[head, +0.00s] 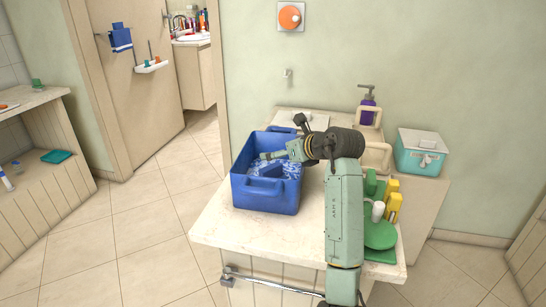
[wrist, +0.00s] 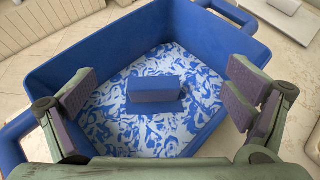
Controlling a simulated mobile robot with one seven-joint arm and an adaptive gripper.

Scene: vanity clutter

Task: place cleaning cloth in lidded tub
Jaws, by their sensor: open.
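A blue bin (head: 266,193) stands at the left of the counter. In the wrist view the bin (wrist: 60,60) has a blue-and-white patterned sheet or lining (wrist: 110,112) over its floor. A small plain blue block (wrist: 154,90) lies on it, perhaps the folded cleaning cloth; I cannot tell for sure. My gripper (head: 268,156) is over the bin, and in the wrist view its open fingers (wrist: 160,92) stand wide on either side of the block, holding nothing. A teal tub (head: 416,161) with a white lid (head: 415,139) stands at the right; its lid looks shut.
A purple pump bottle (head: 367,98) and a cream container (head: 375,156) stand behind my arm. Green and yellow items, including a green round piece (head: 380,235), crowd the counter's right front. The counter (head: 225,226) is bare at its front left.

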